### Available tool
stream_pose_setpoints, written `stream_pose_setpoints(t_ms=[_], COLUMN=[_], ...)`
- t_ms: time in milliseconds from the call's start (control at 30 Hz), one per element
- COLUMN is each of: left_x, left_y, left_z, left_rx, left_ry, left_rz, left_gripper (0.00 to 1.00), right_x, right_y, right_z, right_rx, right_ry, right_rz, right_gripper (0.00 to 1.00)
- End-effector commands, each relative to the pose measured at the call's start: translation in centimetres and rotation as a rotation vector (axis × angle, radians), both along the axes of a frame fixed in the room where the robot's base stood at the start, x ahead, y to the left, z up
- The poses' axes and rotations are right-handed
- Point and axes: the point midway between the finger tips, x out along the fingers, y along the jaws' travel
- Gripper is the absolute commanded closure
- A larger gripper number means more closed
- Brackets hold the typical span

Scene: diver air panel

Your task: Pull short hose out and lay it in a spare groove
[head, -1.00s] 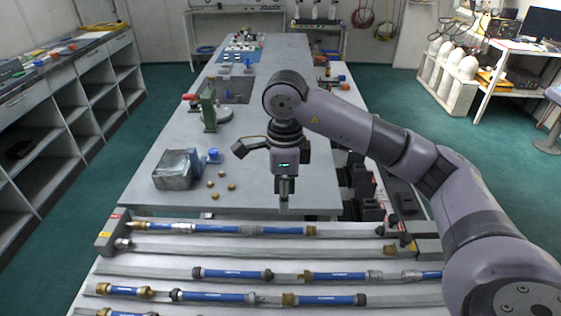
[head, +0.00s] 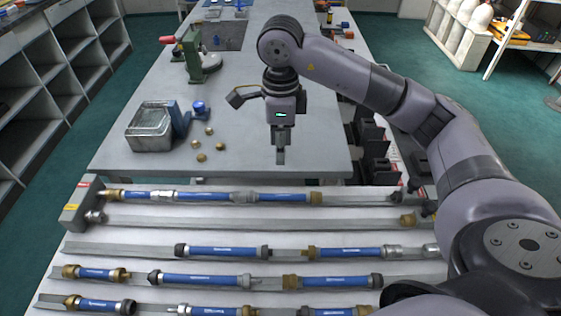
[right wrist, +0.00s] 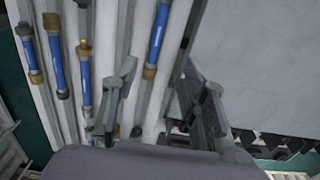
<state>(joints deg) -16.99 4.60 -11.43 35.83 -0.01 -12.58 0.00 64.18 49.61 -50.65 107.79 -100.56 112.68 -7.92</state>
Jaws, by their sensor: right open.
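Several blue hoses with brass or dark end fittings lie in parallel grooves on a pale panel. The back groove holds a joined line of blue hose pieces (head: 276,197) with grey couplings and brass ends, running from the left end block (head: 80,203). The second groove (head: 250,219) is bare along its middle, with fittings at its ends. Short hoses lie at the left of the two front grooves (head: 98,273) (head: 100,304). My right gripper (head: 281,157) is empty above the table behind the back groove; its open fingers also show in the right wrist view (right wrist: 158,78). My left gripper is out of view.
The table's middle is clear.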

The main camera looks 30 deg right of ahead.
Motion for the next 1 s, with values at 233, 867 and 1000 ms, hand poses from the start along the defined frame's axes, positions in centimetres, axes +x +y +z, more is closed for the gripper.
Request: stream_pose_setpoints(t_ms=[233,867,1000], left_x=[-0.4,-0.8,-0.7], left_y=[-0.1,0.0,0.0], left_z=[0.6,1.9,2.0], left_rx=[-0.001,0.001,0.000], left_ry=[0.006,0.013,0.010], left_rz=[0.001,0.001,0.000], left_gripper=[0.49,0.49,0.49], right_x=[-0.2,-0.2,-0.2], right_y=[-0.1,0.1,0.0], right_z=[-3.7,-15.2,-16.4], right_rx=[-0.002,0.001,0.000], right_ry=[0.007,0.003,0.001], right_rz=[-0.001,0.000,0.000], right_gripper=[0.60,0.60,0.60])
